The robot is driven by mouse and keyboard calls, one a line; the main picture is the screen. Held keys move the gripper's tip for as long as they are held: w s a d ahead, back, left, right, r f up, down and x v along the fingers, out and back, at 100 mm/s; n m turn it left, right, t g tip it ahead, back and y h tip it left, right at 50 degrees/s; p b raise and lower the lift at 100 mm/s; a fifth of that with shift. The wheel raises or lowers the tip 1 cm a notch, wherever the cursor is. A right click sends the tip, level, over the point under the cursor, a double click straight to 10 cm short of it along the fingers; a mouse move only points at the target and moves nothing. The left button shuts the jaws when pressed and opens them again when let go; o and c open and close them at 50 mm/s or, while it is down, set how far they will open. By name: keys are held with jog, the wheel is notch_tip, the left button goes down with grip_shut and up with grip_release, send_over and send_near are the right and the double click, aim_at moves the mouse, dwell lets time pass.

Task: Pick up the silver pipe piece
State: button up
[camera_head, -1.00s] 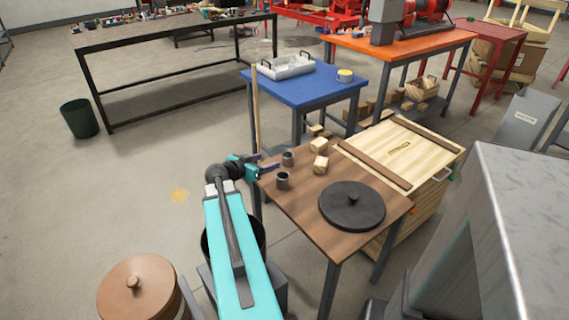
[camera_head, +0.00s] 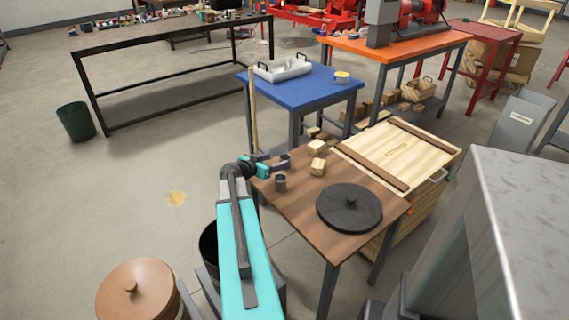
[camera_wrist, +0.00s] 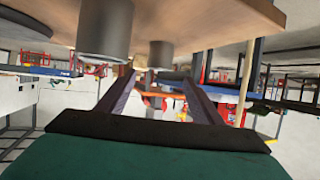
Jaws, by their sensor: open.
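Two short grey pipe pieces stand upright on the brown wooden table (camera_head: 310,219). The nearer one (camera_head: 280,183) stands close to the left edge, and the farther one (camera_head: 285,161) is partly hidden by my gripper (camera_head: 276,160). My gripper is open and empty, low over the table's left corner, pointing right at the farther piece. The upside-down wrist view shows the open fingers (camera_wrist: 158,80), with the farther piece (camera_wrist: 160,54) ahead between their lines. The nearer piece (camera_wrist: 105,28) is beside the fingers, larger in view. I cannot tell whether anything touches.
A black round lid (camera_head: 349,208) and wooden blocks (camera_head: 317,147) are on the same table. A wooden crate (camera_head: 398,152) adjoins its right side. A blue table (camera_head: 300,88) with a metal tray (camera_head: 283,68) stands behind. A wooden pole (camera_head: 254,115) rises by the far left corner.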

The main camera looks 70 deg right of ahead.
aim_at(288, 157)
jog(key=shift+s+d+f, duration=0.15)
jog(key=shift+d+f, duration=0.05)
jog(key=shift+d, duration=0.3)
jog(key=shift+p+x, duration=0.55)
jog(key=shift+x, duration=2.05)
jog(key=shift+a+f, duration=0.1)
jog(key=shift+f, duration=0.05)
jog(key=c, duration=1.2)
